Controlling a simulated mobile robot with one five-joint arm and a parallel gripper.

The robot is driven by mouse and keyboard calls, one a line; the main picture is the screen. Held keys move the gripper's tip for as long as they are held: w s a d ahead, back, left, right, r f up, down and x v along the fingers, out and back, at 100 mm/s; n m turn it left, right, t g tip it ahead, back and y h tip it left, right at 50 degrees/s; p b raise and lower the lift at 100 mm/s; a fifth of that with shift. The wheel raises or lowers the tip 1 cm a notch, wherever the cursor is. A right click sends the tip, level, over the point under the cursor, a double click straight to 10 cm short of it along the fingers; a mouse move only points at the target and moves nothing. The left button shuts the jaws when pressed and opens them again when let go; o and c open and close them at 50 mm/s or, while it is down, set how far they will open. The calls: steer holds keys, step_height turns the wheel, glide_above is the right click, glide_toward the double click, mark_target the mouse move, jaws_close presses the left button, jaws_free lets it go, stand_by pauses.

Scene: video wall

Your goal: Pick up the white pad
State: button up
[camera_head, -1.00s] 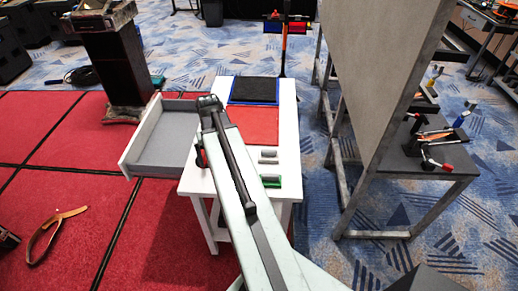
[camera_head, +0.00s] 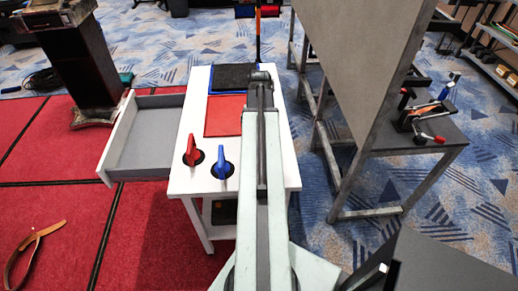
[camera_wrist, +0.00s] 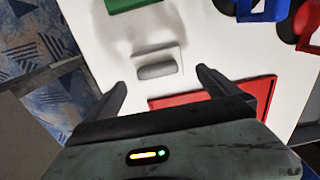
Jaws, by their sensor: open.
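The white pad (camera_wrist: 160,54) with a grey face lies on the white table in the wrist view, beyond and between my fingertips. It looks apart from both fingers. My gripper (camera_wrist: 160,79) is open and empty, with one finger to each side of the pad's near end. In the head view my arm covers the right side of the table and hides the pad. My gripper's end (camera_head: 261,76) shows there near the table's far right side, but its fingers cannot be made out.
A green block (camera_wrist: 124,3) lies past the pad. A red panel (camera_head: 224,115), a black pad (camera_head: 233,77), a red knob (camera_head: 192,151) and a blue knob (camera_head: 222,164) are on the table (camera_head: 196,105). An open drawer (camera_head: 147,140) juts left. A grey board (camera_head: 370,60) stands right.

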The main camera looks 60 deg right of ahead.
steer(key=f+b, duration=0.5)
steer(key=shift+s+a+f, duration=0.15)
steer(key=shift+s+f, duration=0.05)
steer(key=shift+s, duration=0.1)
steer(key=shift+r, duration=0.2)
steer(key=c, duration=1.2)
steer(key=shift+r, duration=0.1)
